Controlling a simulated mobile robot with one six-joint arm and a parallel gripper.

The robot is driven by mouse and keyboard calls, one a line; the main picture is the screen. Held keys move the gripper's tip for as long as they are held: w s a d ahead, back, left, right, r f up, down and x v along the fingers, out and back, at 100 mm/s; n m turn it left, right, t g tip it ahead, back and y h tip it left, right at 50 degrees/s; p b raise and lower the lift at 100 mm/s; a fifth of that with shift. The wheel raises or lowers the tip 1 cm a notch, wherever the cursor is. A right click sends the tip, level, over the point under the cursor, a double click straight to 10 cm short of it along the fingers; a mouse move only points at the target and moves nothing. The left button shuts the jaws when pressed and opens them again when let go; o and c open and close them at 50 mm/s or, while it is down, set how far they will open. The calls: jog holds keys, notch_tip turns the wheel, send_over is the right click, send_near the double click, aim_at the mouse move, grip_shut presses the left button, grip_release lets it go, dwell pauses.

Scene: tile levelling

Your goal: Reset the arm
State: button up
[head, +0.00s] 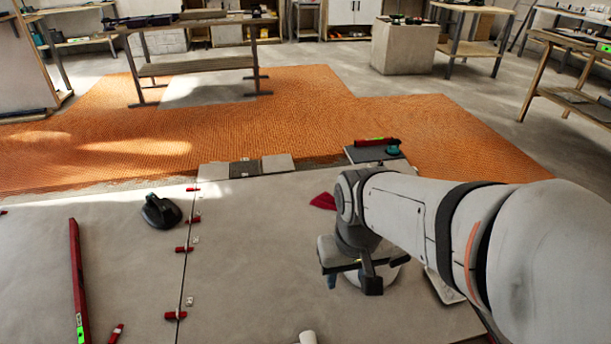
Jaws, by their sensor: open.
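My arm reaches in from the right side of the head view. My gripper (352,281) hangs at its end, low over the large grey tiles (255,235), with its dark fingers spread apart. I see nothing between the fingers. A pale round thing shows partly behind the gripper, and I cannot tell what it is. A flat red piece (323,201) lies on the tile just behind the gripper, partly hidden by the arm.
Red levelling clips (184,249) line the joint between tiles. A black suction cup (161,211) and a long red level (77,280) lie left. Small tile samples (245,168) and a dark board with a red level (376,141) lie behind. Orange matting (300,115) and benches (190,68) lie beyond.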

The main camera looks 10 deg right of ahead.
notch_tip(320, 180, up, 30)
jog(key=t+p, duration=0.1)
jog(key=p, duration=2.5)
jog(key=shift+s+f, duration=0.15)
jog(key=shift+f, duration=0.2)
jog(key=shift+c, duration=0.7)
